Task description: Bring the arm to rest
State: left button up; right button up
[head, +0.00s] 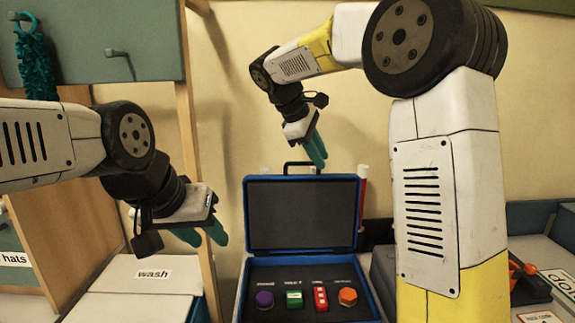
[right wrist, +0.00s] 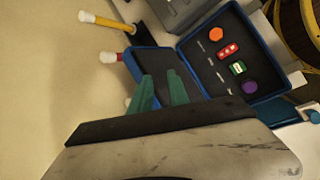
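My right arm rises on the right of the head view and bends over to the left. Its right gripper (head: 316,150) hangs with teal fingers above the raised lid of a blue case. In the right wrist view, the right gripper's fingers (right wrist: 160,88) stand apart with nothing between them. My left arm comes in from the left, and its left gripper (head: 206,238) hangs over the white surface near the "wash" label, left of the case. Its teal fingers look apart and nothing shows between them.
The open blue case (head: 302,178) holds a purple knob (head: 264,299), a green block (head: 294,299), a red block (head: 320,298) and an orange knob (head: 348,296). A white "wash" box (head: 130,275) stands left. A teal board (head: 110,40) with a teal hanging thing (head: 34,60) is upper left.

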jog(key=s+d+f+m+t+y, duration=0.1)
jog(key=s+m, duration=0.3)
jog(key=s, duration=0.4)
jog(key=s+d+f+m+t+y, duration=0.1)
jog(key=s+d+f+m+y, duration=0.2)
jog(key=s, duration=0.6)
jog(key=s+d+f+m+t+y, duration=0.1)
jog(key=s+d+f+m+y, duration=0.1)
jog(key=s+m, duration=0.3)
jog(key=shift+s+d+m+y, duration=0.25)
jog(key=shift+s+y, duration=0.65)
jog(key=shift+s, duration=1.05)
jog(key=shift+a, duration=0.1)
dwell(3.8)
